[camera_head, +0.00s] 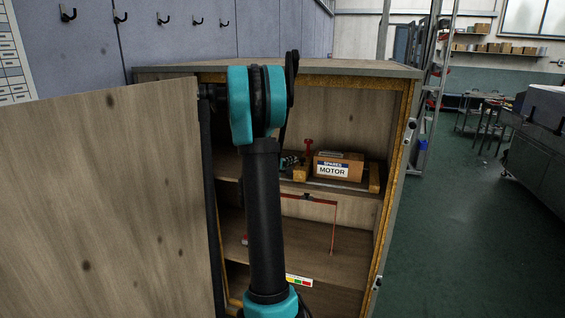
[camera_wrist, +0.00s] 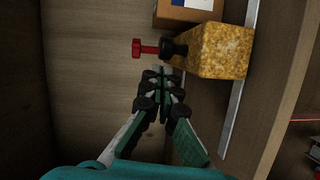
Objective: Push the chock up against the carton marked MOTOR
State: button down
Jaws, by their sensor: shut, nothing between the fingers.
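The brown carton (camera_head: 338,167) marked MOTOR sits on the cabinet's upper shelf. Its edge also shows at the top of the wrist view (camera_wrist: 188,13). The yellow chock (camera_head: 300,173) is just left of it in the head view, partly hidden. In the wrist view the chock (camera_wrist: 222,52) lies next to the carton; I cannot tell whether they touch. A black stem and red handle (camera_wrist: 145,48) stick out from the chock. My gripper (camera_wrist: 160,74) is shut and empty, its tips close to the stem and the chock's near side. Contact is unclear.
A second yellow block (camera_head: 375,178) stands at the carton's right. A metal strip (camera_wrist: 238,120) runs along the shelf. The cabinet's side post (camera_head: 399,130) and open door (camera_head: 100,200) flank my arm. A lower shelf (camera_head: 290,240) is below.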

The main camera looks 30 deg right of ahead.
aim_at(304, 169)
jog(key=shift+s+d, duration=0.2)
jog(key=shift+d, duration=0.2)
jog(key=s+d, duration=0.3)
jog(key=shift+s, duration=0.35)
